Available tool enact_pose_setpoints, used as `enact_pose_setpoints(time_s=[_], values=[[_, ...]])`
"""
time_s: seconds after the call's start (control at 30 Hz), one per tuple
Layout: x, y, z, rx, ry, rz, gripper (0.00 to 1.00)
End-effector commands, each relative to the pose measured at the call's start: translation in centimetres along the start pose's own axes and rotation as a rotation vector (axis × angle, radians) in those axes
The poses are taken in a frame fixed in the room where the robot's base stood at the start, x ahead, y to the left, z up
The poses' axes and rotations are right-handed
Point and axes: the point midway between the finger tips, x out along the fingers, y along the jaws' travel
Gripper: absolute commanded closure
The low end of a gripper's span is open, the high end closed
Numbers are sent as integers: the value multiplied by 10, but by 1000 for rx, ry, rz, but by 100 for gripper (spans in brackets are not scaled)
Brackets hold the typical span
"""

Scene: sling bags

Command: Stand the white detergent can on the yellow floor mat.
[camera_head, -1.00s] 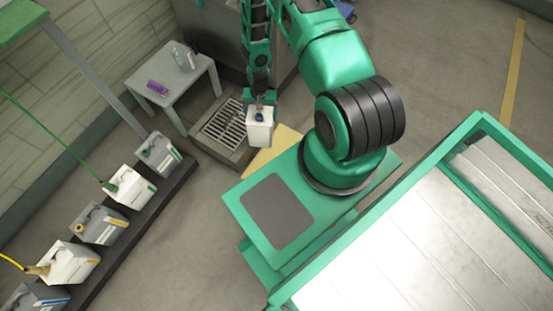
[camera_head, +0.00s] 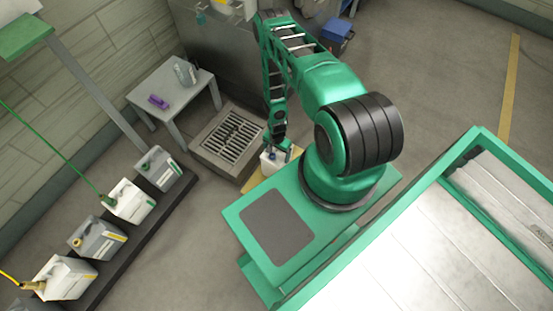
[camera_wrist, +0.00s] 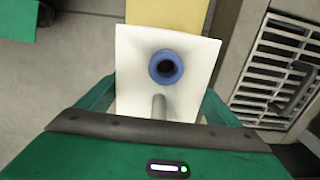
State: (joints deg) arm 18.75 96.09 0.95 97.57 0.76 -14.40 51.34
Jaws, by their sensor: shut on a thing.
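The white detergent can (camera_head: 268,163) has a blue ring around its opening and hangs in my gripper (camera_head: 278,153). In the wrist view the can (camera_wrist: 190,50) is seen from above, with its handle running towards my gripper (camera_wrist: 158,108), which is shut on it. The yellow floor mat (camera_head: 256,183) lies on the floor beside my green base, and the can covers part of it. In the wrist view the mat (camera_wrist: 168,12) shows beyond the can. I cannot tell whether the can's bottom touches the mat.
A floor drain with a grate (camera_head: 232,137) lies just left of the mat. A small grey table (camera_head: 172,98) holds a grey can and a purple item. Several cans stand on a dark rack (camera_head: 150,225) at the left. Floor between rack and base is clear.

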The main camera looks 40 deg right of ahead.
Motion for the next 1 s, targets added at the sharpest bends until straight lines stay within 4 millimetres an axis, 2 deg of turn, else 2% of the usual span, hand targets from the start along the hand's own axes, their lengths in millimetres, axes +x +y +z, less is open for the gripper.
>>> enact_pose_setpoints(time_s=[0.2, 0.3, 0.7, 0.73, 0.77, 0.8, 1.0], values=[[29, 1, 0, 0, -1, 1, 60], [38, 0, 0, 0, 0, 0, 60], [42, 0, 0, 1, 0, 0, 60], [42, 0, 0, 1, 0, 0, 10], [42, 0, 0, 1, 0, 0, 2], [42, 0, 0, 1, 0, 0, 0], [41, 0, 0, 1, -1, 0, 0]])
